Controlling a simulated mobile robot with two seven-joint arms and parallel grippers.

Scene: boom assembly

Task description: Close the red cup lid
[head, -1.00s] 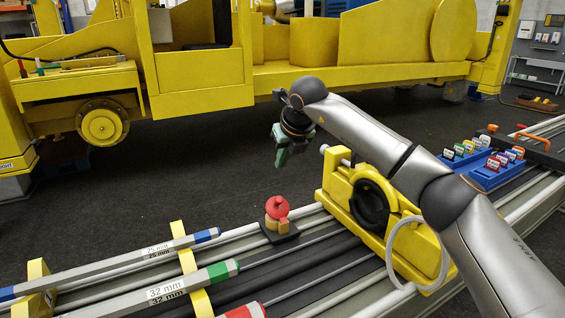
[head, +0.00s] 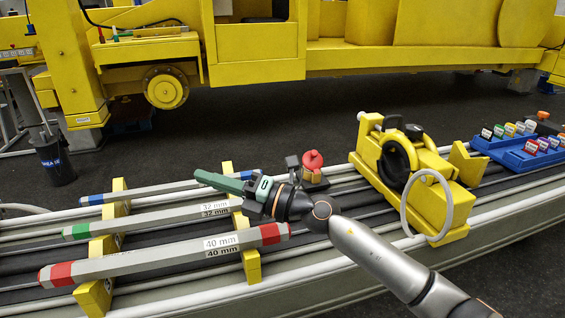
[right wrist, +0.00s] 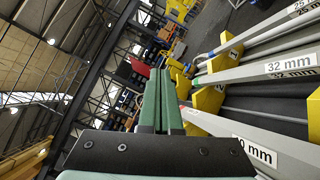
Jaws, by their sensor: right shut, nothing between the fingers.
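The red cup lid (head: 313,159) is a round red piece on a small tan-yellow body, standing on a dark base on the rails, in the middle of the head view. I cannot tell how far the lid is open. My right gripper (head: 200,174) has green fingers pressed together with nothing between them. They point left, over the grey bars, left of the cup. In the right wrist view the shut green fingers (right wrist: 158,75) show, but not the cup. My left gripper is not in view.
Grey hexagonal bars with blue, green and red (head: 140,257) ends lie on yellow supports (head: 95,297) below and left of the gripper. A yellow unit with a grey hose (head: 405,211) stands right of the cup. A blue tray (head: 512,150) is farther right.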

